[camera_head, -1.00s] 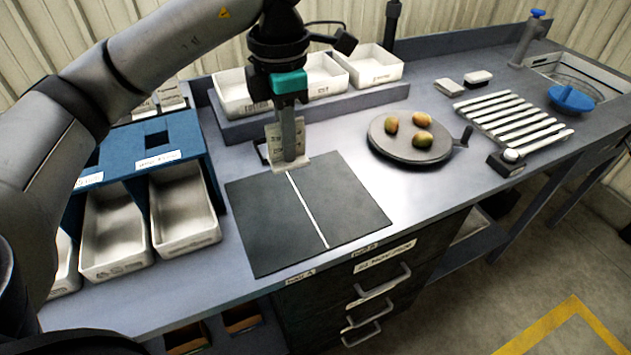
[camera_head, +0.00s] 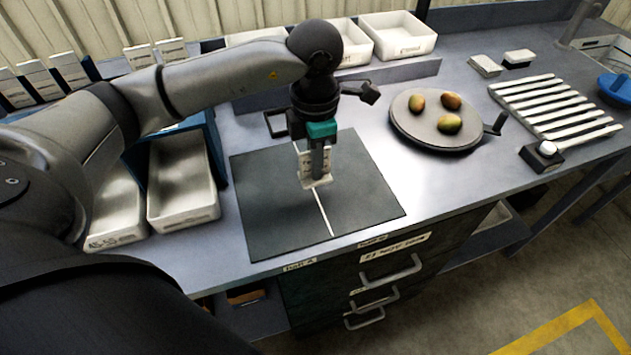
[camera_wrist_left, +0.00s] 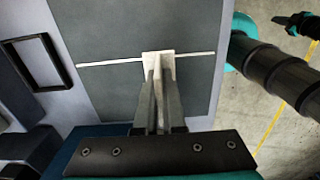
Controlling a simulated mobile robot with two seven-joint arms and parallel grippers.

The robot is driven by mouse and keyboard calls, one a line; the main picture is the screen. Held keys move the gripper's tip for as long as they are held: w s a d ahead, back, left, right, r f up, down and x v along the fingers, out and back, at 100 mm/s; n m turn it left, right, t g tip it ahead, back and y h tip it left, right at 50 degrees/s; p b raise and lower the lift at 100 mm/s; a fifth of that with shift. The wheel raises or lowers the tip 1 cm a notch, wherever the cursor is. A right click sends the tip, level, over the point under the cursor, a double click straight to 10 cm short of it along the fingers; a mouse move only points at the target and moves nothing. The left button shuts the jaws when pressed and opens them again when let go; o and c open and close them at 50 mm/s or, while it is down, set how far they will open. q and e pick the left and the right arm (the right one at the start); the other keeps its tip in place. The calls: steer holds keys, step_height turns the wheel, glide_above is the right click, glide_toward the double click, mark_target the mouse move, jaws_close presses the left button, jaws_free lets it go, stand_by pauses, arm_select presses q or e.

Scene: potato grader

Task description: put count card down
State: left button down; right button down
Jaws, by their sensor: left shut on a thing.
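The count card (camera_head: 305,165) is a small pale card with print, held upright. My left gripper (camera_head: 317,172) is shut on it, over the dark two-part mat (camera_head: 265,205). In the left wrist view the card (camera_wrist_left: 158,56) shows end-on between the fingers (camera_wrist_left: 159,90), over the white line that divides the mat (camera_wrist_left: 105,30). I cannot tell whether the card's lower edge touches the mat. Part of my right arm, with a teal end (camera_wrist_left: 240,27), shows in the left wrist view; its fingers cannot be made out.
A small black frame (camera_head: 275,123) lies behind the mat. A round turntable (camera_head: 436,140) with three potatoes stands to the right, then a slatted rack (camera_head: 550,105). White bins (camera_head: 182,195) stand at left, and more (camera_head: 398,40) on the rear ledge.

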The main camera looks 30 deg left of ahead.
mark_target(316, 195)
arm_select(q)
step_height(316, 195, down, 5)
steer(key=shift+f, duration=0.15)
steer(key=shift+b, duration=0.3)
steer(key=shift+f, duration=0.15)
steer(key=c, duration=1)
jaws_free()
steer(key=shift+r, duration=0.2)
step_height(316, 195, up, 12)
steer(key=shift+r+p, duration=0.1)
steer(key=shift+p, duration=0.55)
